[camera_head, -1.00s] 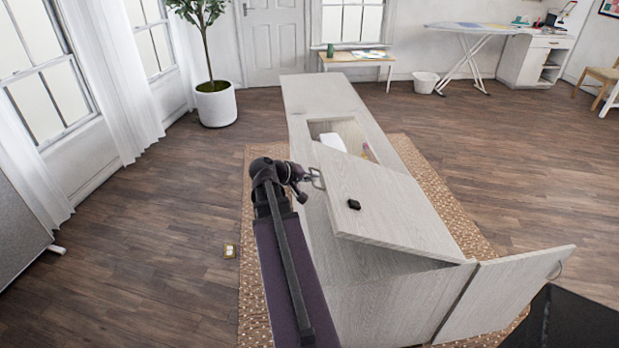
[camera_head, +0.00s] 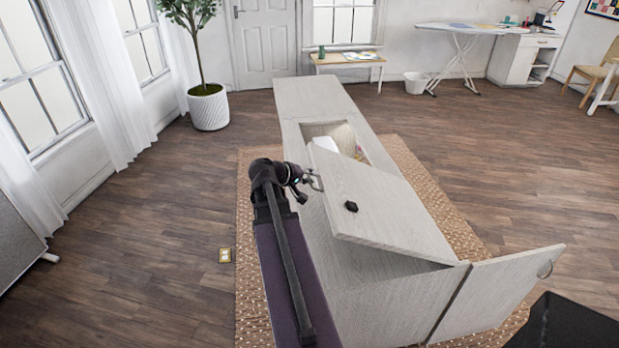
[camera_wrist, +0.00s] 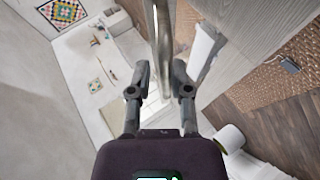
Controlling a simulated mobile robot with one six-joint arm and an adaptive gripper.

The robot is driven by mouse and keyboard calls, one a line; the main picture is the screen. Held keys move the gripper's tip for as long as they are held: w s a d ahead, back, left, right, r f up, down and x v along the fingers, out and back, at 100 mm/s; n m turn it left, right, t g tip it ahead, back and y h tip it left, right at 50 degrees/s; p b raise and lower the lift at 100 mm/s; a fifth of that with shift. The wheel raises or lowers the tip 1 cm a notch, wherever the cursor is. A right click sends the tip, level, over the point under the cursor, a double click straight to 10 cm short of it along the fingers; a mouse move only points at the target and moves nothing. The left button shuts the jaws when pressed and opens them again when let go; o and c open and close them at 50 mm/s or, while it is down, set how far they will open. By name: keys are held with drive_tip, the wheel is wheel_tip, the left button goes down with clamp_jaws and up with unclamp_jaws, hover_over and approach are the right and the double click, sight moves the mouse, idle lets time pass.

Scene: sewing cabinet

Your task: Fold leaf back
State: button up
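The pale wooden sewing cabinet (camera_head: 305,94) stands in the middle of the head view. Its leaf (camera_head: 372,193) is tilted, with the far left side raised over the cabinet and the near right end low. A small black piece (camera_head: 351,207) is on the leaf's face. My gripper (camera_head: 306,181) is at the metal handle (camera_head: 316,181) on the leaf's raised left edge. The fingers' exact contact is hard to see.
An opening in the cabinet top holds a white object (camera_head: 325,143). A door panel (camera_head: 500,292) with a ring handle sticks out at the near right. A rug (camera_head: 249,222) lies beneath. A potted plant (camera_head: 208,107) stands back left.

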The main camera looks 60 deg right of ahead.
drive_tip(key=shift+o, duration=0.4)
drive_tip(key=shift+r, duration=0.1)
drive_tip(key=r+p+v, duration=0.1)
drive_tip(key=p+v, duration=0.8)
drive_tip(key=v, duration=0.6)
drive_tip(key=shift+s+r, duration=0.25)
drive_tip(key=shift+r, duration=0.05)
idle(1.5)
idle(0.5)
